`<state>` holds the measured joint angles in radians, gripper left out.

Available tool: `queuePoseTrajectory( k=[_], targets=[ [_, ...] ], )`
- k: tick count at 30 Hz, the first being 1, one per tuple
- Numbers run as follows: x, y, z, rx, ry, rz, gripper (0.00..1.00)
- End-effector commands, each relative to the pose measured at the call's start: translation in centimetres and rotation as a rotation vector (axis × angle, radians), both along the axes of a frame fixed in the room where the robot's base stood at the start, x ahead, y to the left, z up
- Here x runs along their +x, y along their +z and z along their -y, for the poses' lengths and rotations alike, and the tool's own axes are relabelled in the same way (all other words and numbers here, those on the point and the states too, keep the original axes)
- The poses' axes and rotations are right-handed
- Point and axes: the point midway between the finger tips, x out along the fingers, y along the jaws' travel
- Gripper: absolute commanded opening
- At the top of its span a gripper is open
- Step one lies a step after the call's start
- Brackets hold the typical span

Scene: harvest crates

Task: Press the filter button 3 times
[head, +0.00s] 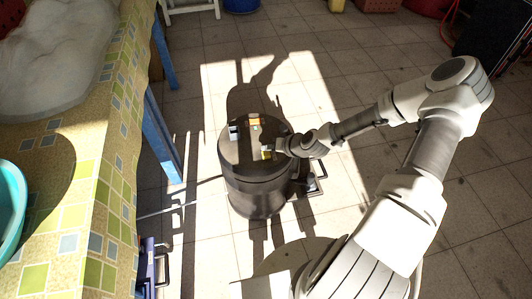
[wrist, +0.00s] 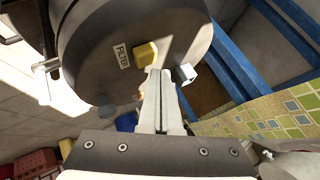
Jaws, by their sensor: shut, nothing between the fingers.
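A dark round drum-shaped machine (head: 258,190) stands on the tiled floor. On its top is a yellow filter button (wrist: 145,53), beside a white label reading FILTER (wrist: 123,56). The button also shows as a small yellow block in the head view (head: 266,154). My gripper (wrist: 158,72) is shut and empty, with its fingertips right by the button's lower right edge in the wrist view. I cannot tell whether they touch it. In the head view my gripper (head: 279,148) reaches the machine's top from the right.
A small pale block (wrist: 185,73) sits near my fingertips on the machine's top. An orange-yellow piece (head: 254,122) is at its far edge. A tiled table (head: 110,130) with blue legs and a teal basin (head: 10,205) stands left. Floor behind the machine is mostly clear.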

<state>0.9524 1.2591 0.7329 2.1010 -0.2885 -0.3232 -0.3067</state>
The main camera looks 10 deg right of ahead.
Motion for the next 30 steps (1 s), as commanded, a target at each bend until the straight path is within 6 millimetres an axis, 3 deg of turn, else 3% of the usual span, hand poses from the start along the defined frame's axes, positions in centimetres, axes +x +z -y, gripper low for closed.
queuePoseTrajectory(
  k=[6,30],
  targets=[
    [0.0,-0.9,0.0,0.0,0.0,0.0,0.0],
    [0.0,-1.3,0.0,0.0,0.0,0.0,0.0]
  ],
)
